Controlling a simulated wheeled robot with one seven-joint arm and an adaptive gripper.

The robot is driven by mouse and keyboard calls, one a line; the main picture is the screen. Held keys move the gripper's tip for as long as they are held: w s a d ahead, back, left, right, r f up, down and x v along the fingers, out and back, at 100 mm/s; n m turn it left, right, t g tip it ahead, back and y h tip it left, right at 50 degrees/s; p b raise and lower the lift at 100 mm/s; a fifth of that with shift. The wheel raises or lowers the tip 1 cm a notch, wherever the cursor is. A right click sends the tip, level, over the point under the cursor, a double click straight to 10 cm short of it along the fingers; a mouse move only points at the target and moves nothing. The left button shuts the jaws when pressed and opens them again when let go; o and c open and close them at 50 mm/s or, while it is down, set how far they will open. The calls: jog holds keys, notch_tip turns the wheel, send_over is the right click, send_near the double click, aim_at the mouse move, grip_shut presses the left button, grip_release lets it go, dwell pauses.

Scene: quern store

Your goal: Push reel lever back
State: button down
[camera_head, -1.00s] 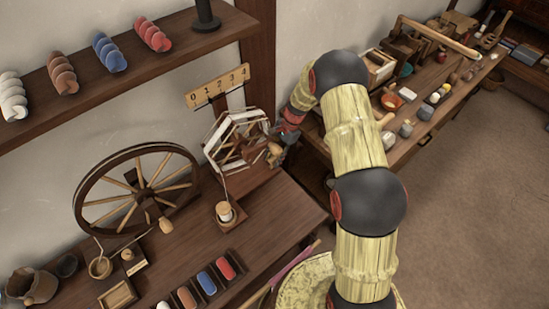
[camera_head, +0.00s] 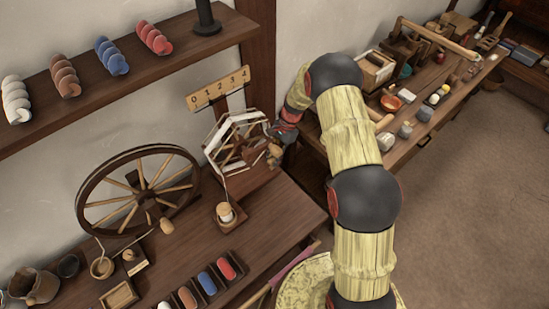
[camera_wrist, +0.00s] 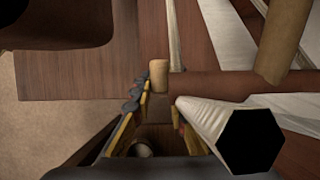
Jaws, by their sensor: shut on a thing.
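The reel (camera_head: 213,139) is a pale six-sided frame with a brown hub at the back right end of the bench. My gripper (camera_head: 277,146) is at its right side, small and partly hidden there. In the wrist view my gripper (camera_wrist: 157,108) has its two fingers close around a light wooden knob (camera_wrist: 158,75), which looks like the end of the reel lever. The rest of the lever is hard to make out. A pale reel bar (camera_wrist: 205,112) with a black hexagonal end runs close beside the right finger.
A spinning wheel (camera_head: 90,205) stands left of the reel on the bench (camera_head: 285,205). A small stand with a pale spool (camera_head: 226,212) is in front of the reel. A board numbered 0 to 4 (camera_head: 219,88) hangs above. A second bench (camera_head: 420,140) holding several items lies right, behind my arm.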

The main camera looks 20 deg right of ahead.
jog(key=shift+w+a+f+m+g+h+p, duration=0.15)
jog(key=shift+w+g+h+p, duration=0.2)
jog(key=shift+g, duration=0.2)
jog(key=shift+w+a+m+g+h+p, duration=0.15)
jog(key=shift+w+g+p, duration=0.1)
jog(key=shift+g+p, duration=0.25)
jog(key=shift+w+a+f+g+h+b, duration=0.15)
jog(key=shift+w+g+b, duration=0.1)
jog(key=shift+g, duration=0.25)
jog(key=shift+w+d+f+g+h+b, duration=0.1)
jog(key=shift+g+h+b, duration=0.1)
jog(key=shift+g, duration=0.25)
jog(key=shift+w+a+g, duration=0.1)
jog(key=shift+g, duration=0.2)
jog(key=shift+m, duration=0.3)
jog(key=c, duration=1.8)
grip_release()
jog(key=shift+o, duration=0.4)
jog(key=shift+r, duration=0.1)
jog(key=v, duration=1.2)
